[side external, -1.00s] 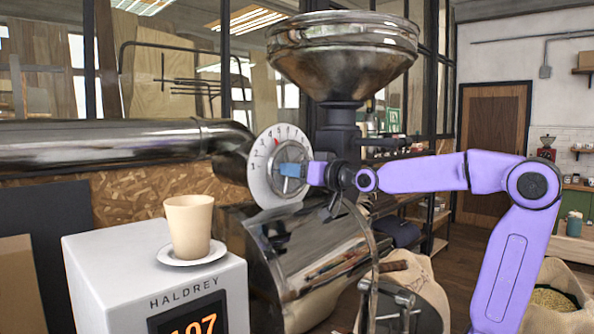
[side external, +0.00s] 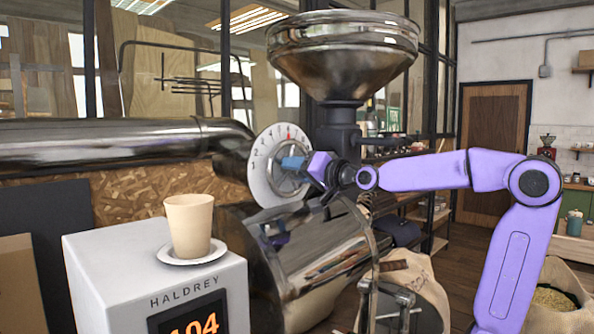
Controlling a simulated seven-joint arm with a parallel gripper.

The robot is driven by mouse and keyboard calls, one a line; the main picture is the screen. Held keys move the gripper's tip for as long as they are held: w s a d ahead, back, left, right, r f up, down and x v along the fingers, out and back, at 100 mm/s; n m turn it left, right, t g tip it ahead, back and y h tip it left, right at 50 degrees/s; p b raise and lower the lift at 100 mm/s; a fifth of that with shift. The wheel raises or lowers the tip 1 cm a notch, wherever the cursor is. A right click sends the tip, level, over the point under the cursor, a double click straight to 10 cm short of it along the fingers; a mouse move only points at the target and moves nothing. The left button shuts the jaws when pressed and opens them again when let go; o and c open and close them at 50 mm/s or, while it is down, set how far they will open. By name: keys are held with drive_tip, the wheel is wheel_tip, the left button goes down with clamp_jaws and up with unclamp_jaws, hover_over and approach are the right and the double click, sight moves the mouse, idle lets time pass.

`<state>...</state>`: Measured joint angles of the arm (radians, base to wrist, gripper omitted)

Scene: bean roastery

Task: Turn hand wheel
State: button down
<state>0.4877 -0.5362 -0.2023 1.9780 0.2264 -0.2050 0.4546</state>
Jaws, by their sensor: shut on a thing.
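The hand wheel (side external: 289,181) is a grey metal disc in the middle of a white dial plate (side external: 261,184). The dial carries numbers around its upper rim, with a red mark near the top. My gripper (side external: 292,163) reaches in from the right, its blue fingers at the wheel's face and shut on the wheel. The gripper is rolled at a slant. The exact spot where the fingers grip is too small to make out.
A steel hopper (side external: 342,60) stands just above my wrist, and a steel drum (side external: 310,260) lies below. A white box (side external: 120,275) with an orange number display carries a beige cup (side external: 189,225) on a saucer at front left. A large pipe (side external: 110,146) runs left.

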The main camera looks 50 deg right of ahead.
drive_tip(key=shift+d+r+m, duration=0.15)
drive_tip(key=shift+m, duration=1)
drive_tip(key=shift+d+r+m, duration=0.15)
drive_tip(key=shift+m, duration=1)
drive_tip(key=c, duration=0.6)
unclamp_jaws()
drive_tip(key=shift+a+f, duration=0.1)
drive_tip(key=shift+f, duration=0.05)
drive_tip(key=shift+s, duration=0.1)
drive_tip(key=s, duration=1.7)
drive_tip(key=shift+s+f, duration=0.1)
drive_tip(key=shift+s, duration=0.05)
